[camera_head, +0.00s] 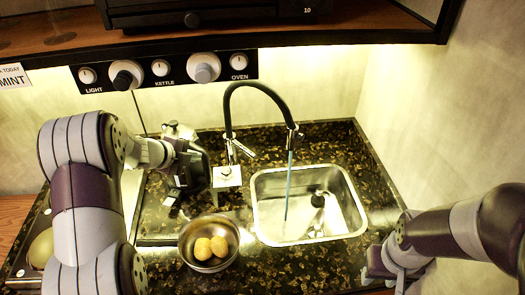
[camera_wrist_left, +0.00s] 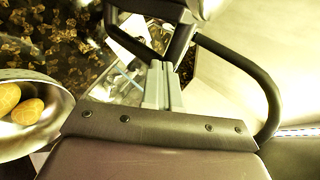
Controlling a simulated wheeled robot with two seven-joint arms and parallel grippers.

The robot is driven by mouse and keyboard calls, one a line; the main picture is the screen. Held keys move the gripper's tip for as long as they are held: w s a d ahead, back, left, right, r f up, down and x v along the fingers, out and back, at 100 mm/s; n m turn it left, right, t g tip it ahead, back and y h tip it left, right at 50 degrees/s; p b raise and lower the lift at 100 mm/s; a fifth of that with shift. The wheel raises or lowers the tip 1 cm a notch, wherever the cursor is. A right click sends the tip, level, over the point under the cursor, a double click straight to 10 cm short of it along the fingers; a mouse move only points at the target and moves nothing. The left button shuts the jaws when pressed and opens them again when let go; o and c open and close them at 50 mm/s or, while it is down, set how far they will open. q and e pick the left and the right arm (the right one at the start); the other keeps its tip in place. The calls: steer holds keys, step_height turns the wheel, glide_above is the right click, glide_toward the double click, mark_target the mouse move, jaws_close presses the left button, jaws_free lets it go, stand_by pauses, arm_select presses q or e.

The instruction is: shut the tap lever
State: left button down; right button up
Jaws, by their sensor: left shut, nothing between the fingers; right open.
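The black gooseneck tap (camera_head: 230,108) rises behind the sink, and its metal lever (camera_head: 244,150) sticks out low on its right side. A thin blue stream of water (camera_head: 289,175) falls from the spout into the sink (camera_head: 262,205). My left gripper (camera_head: 203,176) is left of the tap's base; its fingers are shut and empty. In the left wrist view the shut fingers (camera_wrist_left: 163,68) point towards the tap, whose black tube (camera_wrist_left: 250,70) curves to the right. I cannot tell whether they touch it. My right gripper (camera_head: 380,272) is open and empty, right of the sink.
A metal bowl (camera_head: 195,260) with two yellow-brown round things (camera_head: 210,247) stands in front of the left gripper. A panel with knobs (camera_head: 160,72) and a shelf edge hang above the counter. The dark speckled counter (camera_head: 310,277) is clear in front of the sink.

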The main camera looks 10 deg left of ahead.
arm_select(q)
steer(key=s+d+r+m+g+h, duration=0.1)
steer(key=d+m+h, duration=0.1)
steer(key=d+m, duration=0.15)
steer(key=p, duration=0.4)
glide_toward(241, 147)
steer(key=shift+w+d+f, duration=1.15)
steer(key=shift+d+f, duration=0.95)
steer(key=shift+f, duration=0.3)
steer(key=shift+a, duration=0.1)
